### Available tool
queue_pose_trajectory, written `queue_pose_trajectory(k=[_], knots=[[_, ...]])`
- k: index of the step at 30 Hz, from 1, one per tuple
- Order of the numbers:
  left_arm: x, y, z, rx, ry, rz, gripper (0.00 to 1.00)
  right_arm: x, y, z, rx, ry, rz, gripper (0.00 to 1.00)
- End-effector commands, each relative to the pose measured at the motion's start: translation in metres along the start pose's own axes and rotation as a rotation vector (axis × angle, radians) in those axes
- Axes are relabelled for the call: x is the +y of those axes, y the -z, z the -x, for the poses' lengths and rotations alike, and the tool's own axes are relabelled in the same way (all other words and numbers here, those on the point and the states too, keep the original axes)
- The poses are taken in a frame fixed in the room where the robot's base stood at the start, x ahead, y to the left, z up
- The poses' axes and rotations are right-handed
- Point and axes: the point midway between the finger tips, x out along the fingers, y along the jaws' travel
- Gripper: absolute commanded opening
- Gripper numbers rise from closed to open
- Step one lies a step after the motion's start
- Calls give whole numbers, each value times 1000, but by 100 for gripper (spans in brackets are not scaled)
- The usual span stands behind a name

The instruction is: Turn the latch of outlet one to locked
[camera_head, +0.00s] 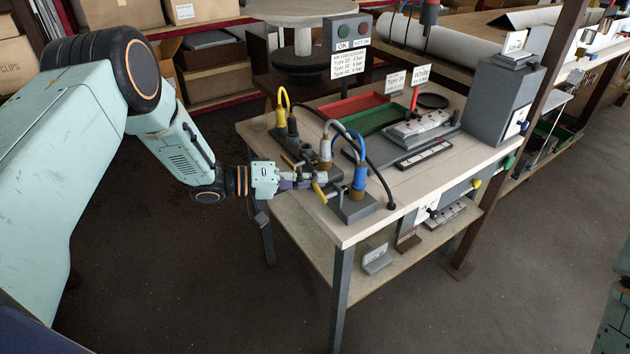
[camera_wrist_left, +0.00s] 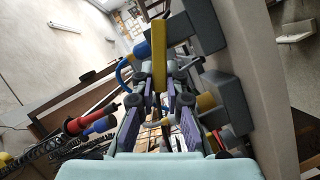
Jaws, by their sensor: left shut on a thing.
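My left gripper (camera_head: 316,180) is at the front left edge of the workbench, shut on a yellow latch handle (camera_head: 320,193). In the left wrist view the fingertips (camera_wrist_left: 158,76) close on the yellow handle (camera_wrist_left: 157,48), which stands lengthwise between them. The handle is beside the grey outlet block (camera_head: 352,210) that holds the blue plug (camera_head: 359,178). A white-grey plug (camera_head: 325,150) and a yellow plug (camera_head: 281,117) stand in outlets farther back. Another yellow handle (camera_head: 290,162) shows behind the gripper. I cannot read any outlet number or locked mark. My right gripper is not in view.
Cables arch over the outlets, and a black cable end (camera_head: 390,205) lies near the bench edge. Red (camera_head: 350,107) and green (camera_head: 382,119) trays, a signal box (camera_head: 346,33) and a grey cabinet (camera_head: 497,100) stand farther back. The front right bench top is clear.

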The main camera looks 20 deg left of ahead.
Motion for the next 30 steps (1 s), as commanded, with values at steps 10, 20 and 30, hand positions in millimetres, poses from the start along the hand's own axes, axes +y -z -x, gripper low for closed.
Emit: queue_pose_trajectory(k=[10, 20, 30], knots=[[-18, -4, -1, 0, -104, 261, 0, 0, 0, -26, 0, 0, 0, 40], [-23, -6, -1, 1, -159, 396, 0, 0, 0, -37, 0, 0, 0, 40], [-23, -6, -2, 0, -174, 432, 0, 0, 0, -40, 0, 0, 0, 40]])
